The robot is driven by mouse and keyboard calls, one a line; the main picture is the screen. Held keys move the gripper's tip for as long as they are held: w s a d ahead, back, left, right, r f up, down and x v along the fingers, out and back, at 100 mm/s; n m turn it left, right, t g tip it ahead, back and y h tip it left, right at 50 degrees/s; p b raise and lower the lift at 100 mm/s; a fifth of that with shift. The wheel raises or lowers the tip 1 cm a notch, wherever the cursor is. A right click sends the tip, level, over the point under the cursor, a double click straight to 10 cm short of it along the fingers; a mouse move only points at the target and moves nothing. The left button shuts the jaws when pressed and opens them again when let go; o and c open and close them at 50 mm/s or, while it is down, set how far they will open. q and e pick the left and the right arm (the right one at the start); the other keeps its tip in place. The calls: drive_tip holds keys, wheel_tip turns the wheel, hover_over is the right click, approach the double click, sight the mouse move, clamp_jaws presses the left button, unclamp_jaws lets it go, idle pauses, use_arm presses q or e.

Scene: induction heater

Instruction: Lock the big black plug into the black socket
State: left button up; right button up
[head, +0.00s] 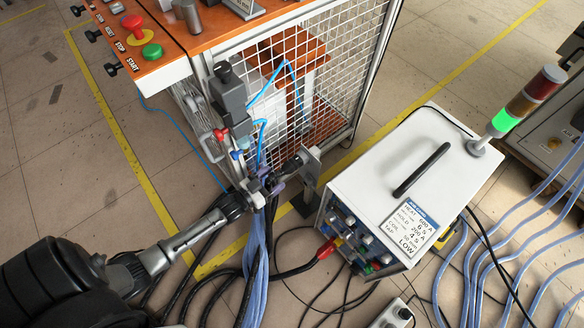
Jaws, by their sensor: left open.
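My left arm comes in from the lower left, and its gripper (268,186) is open beside the cage's near corner, at the top of a bundle of blue and black cables. A dark grey-black connector housing (231,92) is on the cage's corner post, above the gripper. I cannot tell whether it is the black socket, or whether the big black plug is in it. Cables and the gripper hide part of this area. No plug shows clearly between the fingers. My right gripper is not in view.
A white power unit (415,160) with a black handle and signal tower (522,102) stands at the right. A red-ended plug (326,250) is at its front. The mesh cage (310,75) and an orange control panel (130,35) are behind. Cables cover the floor in front.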

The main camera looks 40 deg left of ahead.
sight(292, 166)
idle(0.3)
use_arm(q)
drive_tip(key=w+b, duration=0.1)
drive_tip(key=w, duration=0.1)
drive_tip(key=w+d+b, duration=0.1)
drive_tip(key=w, duration=0.1)
drive_tip(key=w+b, duration=0.1)
drive_tip(key=w, duration=0.2)
drive_tip(key=shift+d, duration=0.15)
drive_tip(key=shift+w+d, duration=0.15)
drive_tip(key=shift+w, duration=0.6)
drive_tip(key=shift+f, duration=0.1)
idle(0.3)
idle(0.4)
